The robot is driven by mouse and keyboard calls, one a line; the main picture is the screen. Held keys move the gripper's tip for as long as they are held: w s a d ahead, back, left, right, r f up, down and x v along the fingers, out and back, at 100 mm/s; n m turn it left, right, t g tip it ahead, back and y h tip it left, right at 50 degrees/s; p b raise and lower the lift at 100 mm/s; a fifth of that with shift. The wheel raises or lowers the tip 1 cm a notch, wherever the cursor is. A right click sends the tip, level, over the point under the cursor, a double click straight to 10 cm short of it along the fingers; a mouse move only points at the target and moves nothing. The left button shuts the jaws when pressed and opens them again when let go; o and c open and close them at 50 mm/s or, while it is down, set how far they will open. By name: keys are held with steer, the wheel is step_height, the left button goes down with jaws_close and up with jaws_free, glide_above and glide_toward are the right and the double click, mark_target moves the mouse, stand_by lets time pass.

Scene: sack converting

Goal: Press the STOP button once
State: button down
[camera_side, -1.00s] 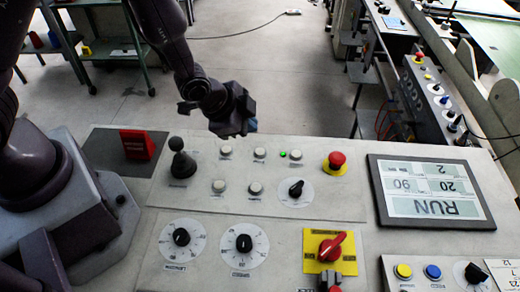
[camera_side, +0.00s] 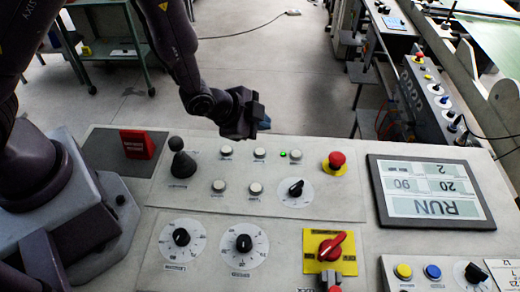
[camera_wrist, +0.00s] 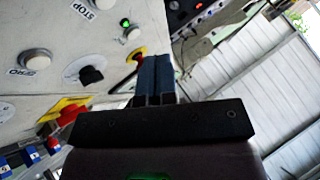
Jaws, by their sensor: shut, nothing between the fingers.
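The STOP label (camera_wrist: 97,5) shows upside down at the top edge of the wrist view; the button beside it is cut off there. By layout it appears to be the pale round button (camera_side: 259,152) in the middle of the upper row in the side view, though its label is too small to read. My gripper (camera_side: 265,124) is over the panel's far edge, apart from the buttons, and appears just beyond that button. In the wrist view its blue fingertips (camera_wrist: 157,62) are together and empty.
A green lamp (camera_side: 283,154) glows beside another pale button (camera_side: 295,154). A red mushroom button (camera_side: 337,160) stands to the right. A black lever (camera_side: 181,160) stands left, and a black knob (camera_side: 296,188) sits nearer. The display (camera_side: 430,192) reads RUN.

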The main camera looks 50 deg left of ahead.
mark_target(260, 153)
steer(key=shift+f, duration=3.6)
stand_by(0.3)
steer(key=shift+r, duration=3.4)
